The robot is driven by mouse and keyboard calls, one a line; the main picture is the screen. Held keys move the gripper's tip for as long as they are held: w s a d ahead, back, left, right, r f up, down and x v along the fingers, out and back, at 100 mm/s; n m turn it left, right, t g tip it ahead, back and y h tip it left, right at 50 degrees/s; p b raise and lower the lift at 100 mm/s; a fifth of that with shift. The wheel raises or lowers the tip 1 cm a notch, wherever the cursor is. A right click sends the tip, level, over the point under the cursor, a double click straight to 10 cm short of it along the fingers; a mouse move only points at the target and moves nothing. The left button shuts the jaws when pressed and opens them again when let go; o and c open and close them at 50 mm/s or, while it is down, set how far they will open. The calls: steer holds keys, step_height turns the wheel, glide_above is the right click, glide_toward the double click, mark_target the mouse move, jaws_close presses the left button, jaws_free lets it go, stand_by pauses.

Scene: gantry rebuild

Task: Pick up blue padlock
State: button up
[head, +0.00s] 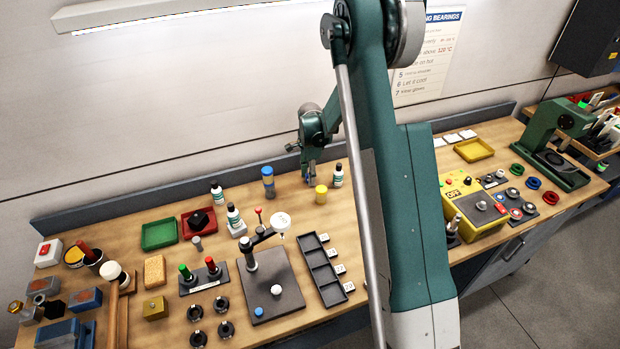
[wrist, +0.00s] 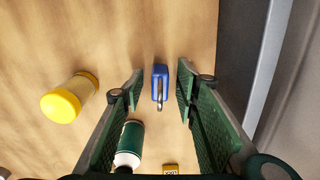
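The blue padlock (wrist: 160,74) lies on the wooden bench in the wrist view, its metal shackle toward the bottom of the picture. My gripper (wrist: 159,88) is open, with one green finger on each side of the padlock and a visible gap to each. I cannot tell how high the fingertips are above the bench. In the head view my gripper (head: 310,177) points down near the back of the bench, left of the large green arm link. The padlock is mostly hidden there by the fingers.
A yellow-capped jar (wrist: 68,98) stands left of the padlock in the wrist view. A green-and-white bottle (wrist: 129,146) is close to the left finger. The bench's back upstand (wrist: 235,60) runs along the right.

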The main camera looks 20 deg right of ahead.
stand_by(0.3)
jaws_close()
steer(key=shift+r, duration=0.15)
steer(key=shift+r+b, duration=0.45)
steer(key=shift+r, duration=4.45)
